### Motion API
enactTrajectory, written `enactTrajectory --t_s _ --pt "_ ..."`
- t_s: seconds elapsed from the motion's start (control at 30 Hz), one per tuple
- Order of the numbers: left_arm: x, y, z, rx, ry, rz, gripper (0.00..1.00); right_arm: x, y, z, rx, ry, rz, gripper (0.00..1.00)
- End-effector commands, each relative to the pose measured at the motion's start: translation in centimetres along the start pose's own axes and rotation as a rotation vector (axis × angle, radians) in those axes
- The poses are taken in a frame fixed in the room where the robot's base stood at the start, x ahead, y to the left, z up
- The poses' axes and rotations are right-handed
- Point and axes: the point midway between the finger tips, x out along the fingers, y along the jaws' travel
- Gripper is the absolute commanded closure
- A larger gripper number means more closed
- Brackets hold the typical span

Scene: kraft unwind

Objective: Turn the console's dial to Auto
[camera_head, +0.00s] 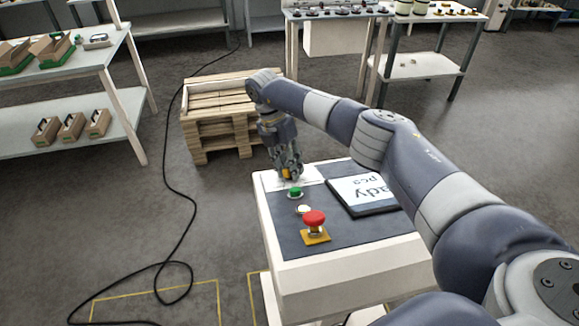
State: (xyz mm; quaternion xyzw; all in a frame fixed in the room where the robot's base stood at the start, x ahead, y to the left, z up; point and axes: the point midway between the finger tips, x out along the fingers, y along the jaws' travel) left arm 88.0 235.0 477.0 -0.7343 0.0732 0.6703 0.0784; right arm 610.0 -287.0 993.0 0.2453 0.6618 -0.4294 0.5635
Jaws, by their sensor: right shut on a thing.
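The console (345,246) stands in front of me, white with a dark top. My right gripper (288,176) points down at the console's far left corner, over a white label plate (312,174). It is shut on the dial, of which only a small orange part (287,173) shows between the fingers. The dial's pointer and the label's words cannot be read. A green button (295,192), a white button (303,209) and a red mushroom button (314,218) on a yellow base run from the dial toward me. My left gripper is not in view.
A tilted screen (364,194) lies right of the buttons, beneath my right arm. Wooden pallets (218,120) are stacked behind the console. A black cable (177,190) snakes over the floor at left. Shelves with boxes (72,126) stand at left, tables (421,66) at the back.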

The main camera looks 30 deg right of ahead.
Motion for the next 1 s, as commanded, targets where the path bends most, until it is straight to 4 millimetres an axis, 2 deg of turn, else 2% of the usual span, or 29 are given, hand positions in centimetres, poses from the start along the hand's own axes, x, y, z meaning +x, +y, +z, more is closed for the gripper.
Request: enactTrajectory --t_s 0.3,0.33,0.63,0.73,0.87,1.0 --pt "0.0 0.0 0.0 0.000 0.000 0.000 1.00 -0.3 0.1 0.1 0.004 -0.001 0.004 0.94" --pt "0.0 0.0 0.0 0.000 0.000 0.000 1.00 -0.3 0.1 0.1 0.004 -0.001 0.004 0.65" --pt "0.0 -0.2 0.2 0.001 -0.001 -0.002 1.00 -0.1 0.0 0.0 0.002 0.000 0.002 0.65" --pt "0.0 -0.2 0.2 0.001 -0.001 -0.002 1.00 -0.7 0.0 0.0 0.002 -0.001 0.002 0.65" --pt "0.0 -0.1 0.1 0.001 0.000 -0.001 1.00 -2.5 0.1 0.0 0.002 -0.002 0.004 0.65" --pt "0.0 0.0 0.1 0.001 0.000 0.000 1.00 -5.6 0.1 0.0 0.003 -0.002 0.006 0.65"
